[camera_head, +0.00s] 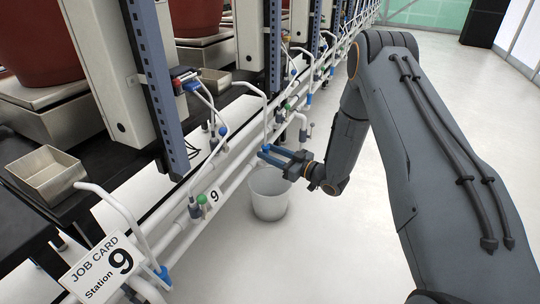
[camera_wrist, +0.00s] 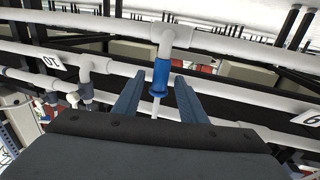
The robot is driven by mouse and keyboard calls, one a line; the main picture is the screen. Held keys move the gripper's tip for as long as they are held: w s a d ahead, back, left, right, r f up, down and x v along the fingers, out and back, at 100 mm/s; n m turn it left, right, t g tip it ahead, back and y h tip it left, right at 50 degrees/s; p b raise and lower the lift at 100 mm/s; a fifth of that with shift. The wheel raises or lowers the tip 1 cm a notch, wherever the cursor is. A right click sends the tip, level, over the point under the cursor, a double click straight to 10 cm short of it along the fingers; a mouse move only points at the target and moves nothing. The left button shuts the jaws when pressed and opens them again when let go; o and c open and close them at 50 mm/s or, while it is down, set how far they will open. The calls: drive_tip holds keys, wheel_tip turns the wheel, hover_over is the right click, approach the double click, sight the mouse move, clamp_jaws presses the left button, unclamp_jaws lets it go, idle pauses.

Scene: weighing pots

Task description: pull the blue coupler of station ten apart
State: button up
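The blue coupler (camera_wrist: 161,76) hangs from a white pipe tee in the wrist view. A thin white tube runs from its other end, between my fingers. A tag reading 10 (camera_wrist: 47,61), upside down, is on the pipe to the left. My gripper (camera_wrist: 158,77) is open, with one blue finger on each side of the coupler and a gap showing on both sides. In the head view my gripper (camera_head: 264,152) is at the white pipes beyond the 9 tag (camera_head: 214,196). There I cannot tell the coupler from my blue fingers.
A white bucket (camera_head: 270,197) stands on the floor below my gripper. The station 9 job card (camera_head: 103,268) and a blue coupler (camera_head: 163,276) are in the near left. White pipes and blue posts line the left side. The floor on the right is clear.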

clamp_jaws()
drive_tip(key=shift+r+p, duration=1.6)
drive_tip(key=shift+r, duration=0.15)
unclamp_jaws()
drive_tip(key=shift+r, duration=0.1)
